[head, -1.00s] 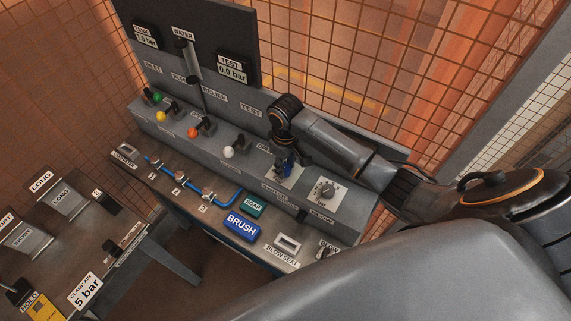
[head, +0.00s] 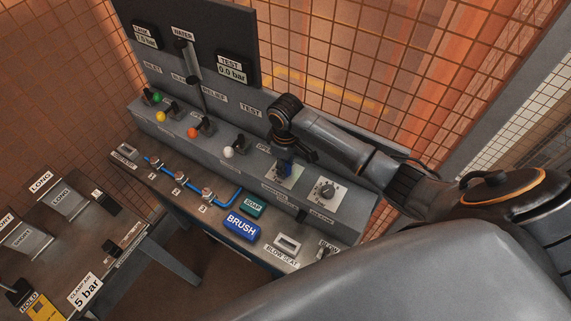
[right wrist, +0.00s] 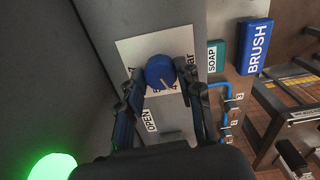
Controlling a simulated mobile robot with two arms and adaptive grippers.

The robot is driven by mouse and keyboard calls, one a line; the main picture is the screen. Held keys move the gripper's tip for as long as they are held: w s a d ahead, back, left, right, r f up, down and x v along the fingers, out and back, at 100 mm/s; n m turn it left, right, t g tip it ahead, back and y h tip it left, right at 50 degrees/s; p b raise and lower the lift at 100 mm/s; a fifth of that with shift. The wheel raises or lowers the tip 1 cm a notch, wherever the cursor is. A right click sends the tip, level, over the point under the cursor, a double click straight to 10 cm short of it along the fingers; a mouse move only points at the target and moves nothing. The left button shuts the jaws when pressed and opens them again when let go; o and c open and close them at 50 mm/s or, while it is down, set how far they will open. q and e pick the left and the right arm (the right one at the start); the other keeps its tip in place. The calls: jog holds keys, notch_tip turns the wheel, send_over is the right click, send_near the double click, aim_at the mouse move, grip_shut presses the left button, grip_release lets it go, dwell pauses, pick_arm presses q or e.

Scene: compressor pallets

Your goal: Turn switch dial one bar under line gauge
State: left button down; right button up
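The switch dial is a blue knob (right wrist: 160,72) on a white plate (right wrist: 128,50) in the right wrist view; in the head view my gripper mostly hides it. My right gripper (right wrist: 162,90) has its two fingers on either side of the blue knob. The fingers look close to its sides, but I cannot tell whether they touch it. In the head view my right gripper (head: 286,160) points down at the plate. The TEST gauge (head: 232,70) reads 0.0 bar. The TANK gauge (head: 145,36) is partly readable. My left gripper is not in view.
Another dial (head: 325,190) sits to the right. Levers with green, yellow, orange and white (head: 228,152) knobs line the bench. A blue BRUSH block (head: 242,226) and a teal SOAP block (head: 254,206) lie in front. A side table (head: 75,225) stands at left.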

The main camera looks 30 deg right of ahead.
jog(key=o, duration=0.3)
jog(key=shift+r, duration=0.1)
notch_tip(320, 180, up, 12)
dwell(0.4)
dwell(0.5)
